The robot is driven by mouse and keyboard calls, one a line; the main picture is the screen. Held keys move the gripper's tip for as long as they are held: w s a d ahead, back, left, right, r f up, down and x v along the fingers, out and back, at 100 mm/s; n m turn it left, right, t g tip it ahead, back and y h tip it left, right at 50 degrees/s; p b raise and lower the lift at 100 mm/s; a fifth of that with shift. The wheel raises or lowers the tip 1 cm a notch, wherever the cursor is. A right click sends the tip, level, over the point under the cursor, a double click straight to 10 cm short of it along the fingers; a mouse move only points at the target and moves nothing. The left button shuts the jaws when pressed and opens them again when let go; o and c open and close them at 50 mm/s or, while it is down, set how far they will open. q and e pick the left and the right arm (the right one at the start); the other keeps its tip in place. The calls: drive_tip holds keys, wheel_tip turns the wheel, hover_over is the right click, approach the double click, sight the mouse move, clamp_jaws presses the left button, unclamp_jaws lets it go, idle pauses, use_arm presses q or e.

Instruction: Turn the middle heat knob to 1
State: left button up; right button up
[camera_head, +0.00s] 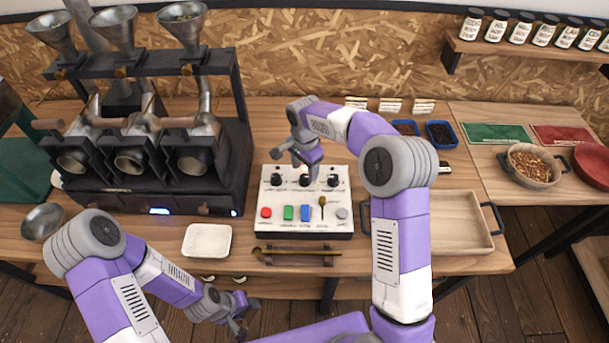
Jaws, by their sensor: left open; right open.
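A white control panel (290,225) stands on the table in the middle of the head view. It has a row of three black knobs along its upper part: a left knob (276,180), the middle heat knob (304,181) and a right knob (333,181). My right gripper (295,162) is open and empty above and just behind the panel, close over the middle knob. One finger seems to hang near that knob; I cannot tell whether it touches. The knob markings are too small to read. My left gripper (238,322) is open and empty, low in front of the table edge.
Coloured buttons and a small lever (322,203) sit below the knobs. A black roaster (150,160) stands left of the panel, a white tray (207,241) at front left. A wooden tray (455,220) is at right, partly behind my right arm.

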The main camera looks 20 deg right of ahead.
sight(305, 176)
drive_tip(key=shift+f, duration=1.65)
drive_tip(key=shift+c, duration=0.2)
drive_tip(key=c, duration=1)
